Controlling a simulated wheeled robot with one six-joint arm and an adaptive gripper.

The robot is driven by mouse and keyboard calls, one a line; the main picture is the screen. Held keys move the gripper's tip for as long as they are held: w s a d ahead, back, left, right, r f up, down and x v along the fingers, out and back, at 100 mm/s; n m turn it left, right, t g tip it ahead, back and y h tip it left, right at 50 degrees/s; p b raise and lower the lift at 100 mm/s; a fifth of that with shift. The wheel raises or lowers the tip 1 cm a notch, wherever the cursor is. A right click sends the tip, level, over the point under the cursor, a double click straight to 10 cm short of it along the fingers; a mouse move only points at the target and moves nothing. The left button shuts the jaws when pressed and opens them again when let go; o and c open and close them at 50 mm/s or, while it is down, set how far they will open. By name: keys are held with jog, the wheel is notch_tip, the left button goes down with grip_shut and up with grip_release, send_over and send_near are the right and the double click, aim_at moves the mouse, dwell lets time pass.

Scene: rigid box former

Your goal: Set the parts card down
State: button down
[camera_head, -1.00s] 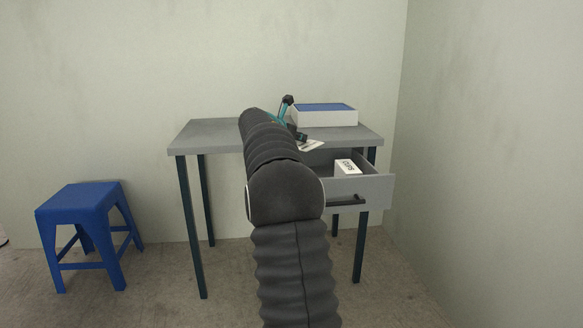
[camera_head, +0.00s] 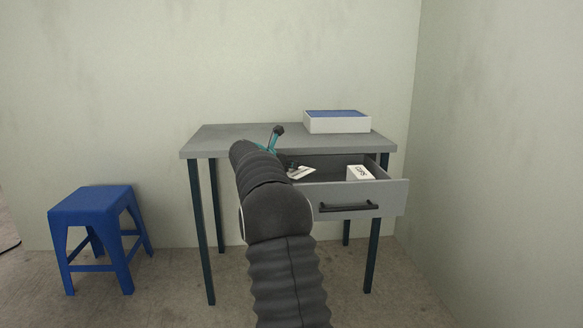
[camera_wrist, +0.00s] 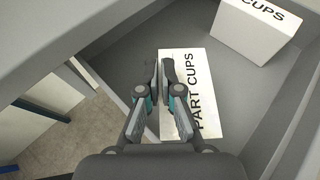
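The parts card (camera_wrist: 193,100) is a white rectangle lettered "PART CUPS". In the wrist view, my gripper (camera_wrist: 161,70) has its fingers close together on the card's left edge, and the card reaches out to the right. In the head view, the card (camera_head: 302,173) shows beside my gripper, over the left part of the open drawer (camera_head: 392,197). My arm hides part of the gripper there. I cannot tell whether the card touches the drawer floor.
A white box marked "CUPS" (camera_head: 360,173) sits in the drawer's right part; it also shows in the wrist view (camera_wrist: 254,28). A blue-topped white box (camera_head: 337,123) stands on the grey table (camera_head: 225,140). A blue stool (camera_head: 92,207) stands at left. Drawer floor between card and box is clear.

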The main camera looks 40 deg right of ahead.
jog(key=shift+f, duration=0.35)
jog(key=shift+f, duration=0.2)
jog(key=c, duration=1.3)
grip_release()
jog(key=shift+r, duration=0.15)
jog(key=shift+r, duration=0.35)
jog(key=v, duration=1.2)
jog(key=shift+r+p, duration=0.15)
jog(key=shift+p, duration=0.25)
